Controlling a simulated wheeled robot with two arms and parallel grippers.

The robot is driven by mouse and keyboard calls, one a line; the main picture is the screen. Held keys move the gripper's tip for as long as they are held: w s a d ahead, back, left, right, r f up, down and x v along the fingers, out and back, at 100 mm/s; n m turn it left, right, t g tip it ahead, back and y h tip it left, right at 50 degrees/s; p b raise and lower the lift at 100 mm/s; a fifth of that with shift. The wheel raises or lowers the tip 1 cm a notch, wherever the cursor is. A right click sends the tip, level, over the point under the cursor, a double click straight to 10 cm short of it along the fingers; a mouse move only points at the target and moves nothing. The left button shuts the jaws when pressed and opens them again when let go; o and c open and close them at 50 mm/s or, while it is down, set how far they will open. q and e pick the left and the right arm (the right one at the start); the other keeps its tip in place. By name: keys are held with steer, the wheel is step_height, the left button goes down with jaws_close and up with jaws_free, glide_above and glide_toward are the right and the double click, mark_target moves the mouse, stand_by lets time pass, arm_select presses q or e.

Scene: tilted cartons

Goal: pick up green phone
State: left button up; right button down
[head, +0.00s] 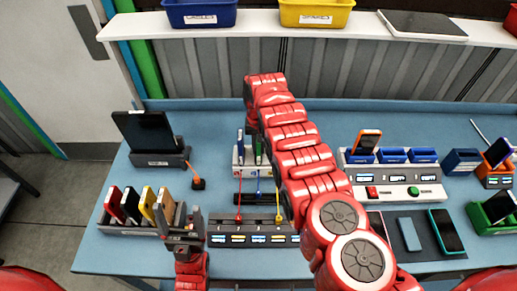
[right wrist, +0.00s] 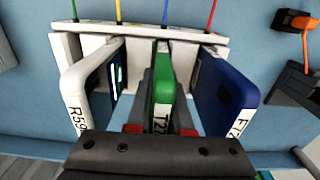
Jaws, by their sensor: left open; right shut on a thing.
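The green phone (right wrist: 163,88) stands on edge in a white rack (right wrist: 67,44), in the middle of the right wrist view. My right gripper (right wrist: 162,128) is shut on its near end, one finger on each side. A white phone (right wrist: 92,82) stands to its left and a blue phone (right wrist: 222,97) to its right. In the head view the rack (head: 237,171) is partly hidden by my right arm, and a thin green edge shows in it. My left gripper (head: 181,217) is open and empty, beside a grey rack of phones.
A slotted grey box (head: 228,238) with coloured cables is in front of the white rack. A white test station (head: 398,178) and a teal-edged phone (head: 446,231) are at right.

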step_height(320, 180, up, 10)
steer(key=p, duration=0.8)
steer(key=shift+r, duration=0.7)
steer(key=shift+w+r, duration=0.1)
steer(key=shift+r, duration=1.05)
step_height(320, 180, up, 5)
steer(key=shift+r+b, duration=0.1)
steer(key=shift+b, duration=0.4)
